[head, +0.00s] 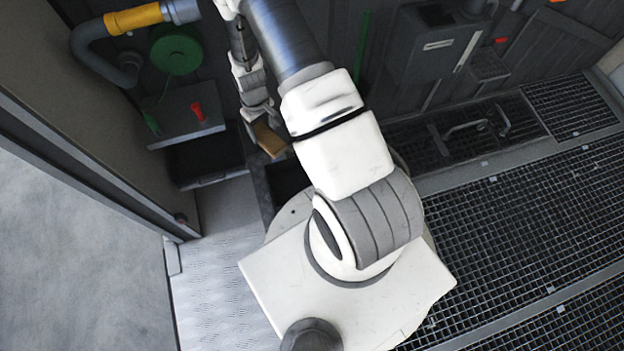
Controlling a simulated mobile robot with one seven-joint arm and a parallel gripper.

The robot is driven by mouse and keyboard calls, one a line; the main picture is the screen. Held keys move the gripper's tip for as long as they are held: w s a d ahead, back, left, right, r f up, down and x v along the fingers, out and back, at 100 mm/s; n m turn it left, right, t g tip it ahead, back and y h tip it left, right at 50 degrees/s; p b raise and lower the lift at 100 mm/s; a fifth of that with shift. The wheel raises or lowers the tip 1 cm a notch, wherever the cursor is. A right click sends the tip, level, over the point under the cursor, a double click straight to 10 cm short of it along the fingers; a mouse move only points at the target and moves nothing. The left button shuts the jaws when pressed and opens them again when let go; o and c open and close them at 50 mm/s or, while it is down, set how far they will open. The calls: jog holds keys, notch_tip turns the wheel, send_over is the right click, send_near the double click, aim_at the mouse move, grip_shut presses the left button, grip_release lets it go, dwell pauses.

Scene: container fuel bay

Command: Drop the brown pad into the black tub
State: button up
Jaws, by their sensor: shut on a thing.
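The brown pad (269,140) is a small tan block, tilted, at the tip of my gripper (260,118). My gripper is shut on it, hanging in front of the back wall, left of my upper arm. A black open tub (257,183) stands just below the pad in the picture, its right part hidden behind my arm. The pad appears above the tub's left far side; the height between them is hard to tell.
A green reel (176,54) and a yellow-sleeved hose (132,19) are above. Metal grating (530,220) covers the right.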

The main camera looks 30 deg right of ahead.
jog(key=d+f+n+b, duration=0.2)
jog(key=f+b, duration=0.8)
jog(key=f, duration=1.1)
jog(key=w+d+f+n+b, duration=0.1)
jog(key=d+f+n+b, duration=0.2)
jog(key=f, duration=1.8)
jog(key=d+b, duration=0.4)
jog(key=b, duration=0.3)
jog(key=shift+f, duration=0.25)
jog(key=o, duration=1.4)
jog(key=shift+o, duration=0.2)
notch_tip(320, 180, up, 18)
jog(key=p, duration=0.6)
jog(key=shift+f, duration=0.25)
jog(key=shift+a, duration=0.1)
